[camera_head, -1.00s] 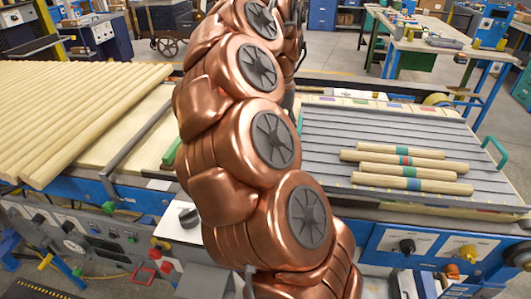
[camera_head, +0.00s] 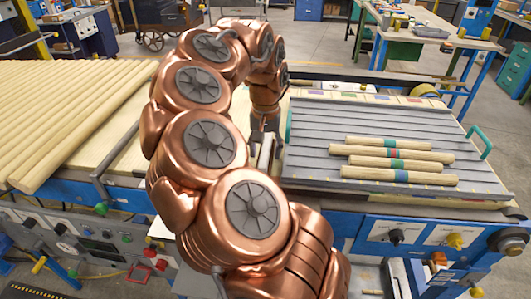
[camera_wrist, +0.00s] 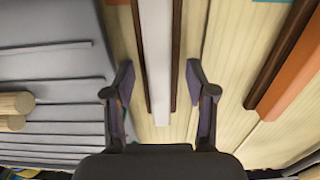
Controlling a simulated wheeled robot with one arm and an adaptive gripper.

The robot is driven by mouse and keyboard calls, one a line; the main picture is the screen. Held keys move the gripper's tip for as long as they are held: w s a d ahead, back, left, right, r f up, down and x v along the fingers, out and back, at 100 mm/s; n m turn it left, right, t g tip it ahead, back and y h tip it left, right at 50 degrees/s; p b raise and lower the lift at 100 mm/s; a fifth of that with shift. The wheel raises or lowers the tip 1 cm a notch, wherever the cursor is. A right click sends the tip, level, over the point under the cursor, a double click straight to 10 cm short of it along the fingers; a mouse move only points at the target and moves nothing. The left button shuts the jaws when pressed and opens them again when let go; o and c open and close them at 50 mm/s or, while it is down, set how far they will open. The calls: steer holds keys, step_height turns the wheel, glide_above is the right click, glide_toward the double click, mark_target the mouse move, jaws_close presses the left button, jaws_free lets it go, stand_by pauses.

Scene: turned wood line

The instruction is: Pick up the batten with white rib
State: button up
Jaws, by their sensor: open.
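The batten with white rib (camera_wrist: 157,60) runs up the middle of the wrist view. It has a white strip between two dark brown edges and lies on pale wood. My gripper (camera_wrist: 159,78) is open, with one finger on each side of the batten and a visible gap to both edges. Its height above the batten is hard to tell. In the head view, my gripper (camera_head: 264,135) is low, just left of the grey ribbed tray. A short pale piece of the batten (camera_head: 265,156) shows in front of it.
A batten with an orange rib (camera_wrist: 293,78) lies to the right in the wrist view. The grey ribbed tray (camera_head: 325,120) holds several round wooden rods with coloured bands (camera_head: 390,153). Long pale rods (camera_head: 70,105) lie at the left. Pale board is bare between the two battens.

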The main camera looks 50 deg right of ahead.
steer(key=shift+s+f, duration=0.1)
steer(key=shift+f, duration=0.3)
steer(key=shift+c, duration=0.4)
steer(key=c, duration=0.9)
steer(key=shift+o, duration=0.2)
